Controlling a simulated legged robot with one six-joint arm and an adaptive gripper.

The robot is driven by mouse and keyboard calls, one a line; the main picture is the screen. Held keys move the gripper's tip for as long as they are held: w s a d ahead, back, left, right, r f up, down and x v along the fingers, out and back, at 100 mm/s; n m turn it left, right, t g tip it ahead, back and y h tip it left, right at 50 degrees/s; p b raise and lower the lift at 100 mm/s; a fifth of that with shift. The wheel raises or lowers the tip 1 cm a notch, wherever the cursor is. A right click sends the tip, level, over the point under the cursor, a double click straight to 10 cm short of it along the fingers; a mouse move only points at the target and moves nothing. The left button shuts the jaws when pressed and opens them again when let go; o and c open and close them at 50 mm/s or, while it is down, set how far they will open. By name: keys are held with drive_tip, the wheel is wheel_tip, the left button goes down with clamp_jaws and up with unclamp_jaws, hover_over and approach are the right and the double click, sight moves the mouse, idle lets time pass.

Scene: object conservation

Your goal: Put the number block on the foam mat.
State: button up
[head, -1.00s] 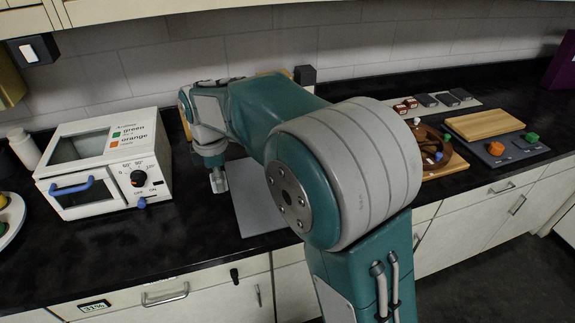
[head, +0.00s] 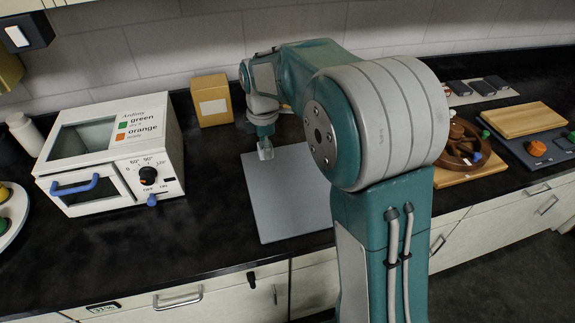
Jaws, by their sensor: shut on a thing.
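My gripper (head: 265,150) points down over the back left part of the grey mat (head: 280,209), which I take as the foam mat. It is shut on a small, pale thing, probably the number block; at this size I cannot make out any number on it. I see no other number block on the counter. I cannot tell whether the held thing touches the mat or hangs just above it. My arm covers the mat's right side. The rest of the mat that shows is bare and flat.
A white toy oven (head: 112,152) stands to the left. A tan box (head: 212,100) stands behind, left of my gripper. A wooden board (head: 522,119), an orange knob (head: 536,148) and a round wooden piece (head: 462,146) lie to the right. The counter between oven and mat is clear.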

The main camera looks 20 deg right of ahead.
hover_over(285, 173)
drive_tip(key=f, duration=0.5)
drive_tip(key=shift+s+a+f, duration=0.1)
drive_tip(key=shift+a+f, duration=0.05)
drive_tip(key=shift+a, duration=0.15)
drive_tip(key=shift+d+f, duration=0.2)
drive_tip(key=shift+f, duration=0.8)
drive_tip(key=shift+d+f, duration=0.15)
drive_tip(key=shift+f, duration=0.8)
drive_tip(key=o, duration=0.9)
drive_tip(key=shift+f, duration=0.1)
drive_tip(key=shift+o, duration=0.2)
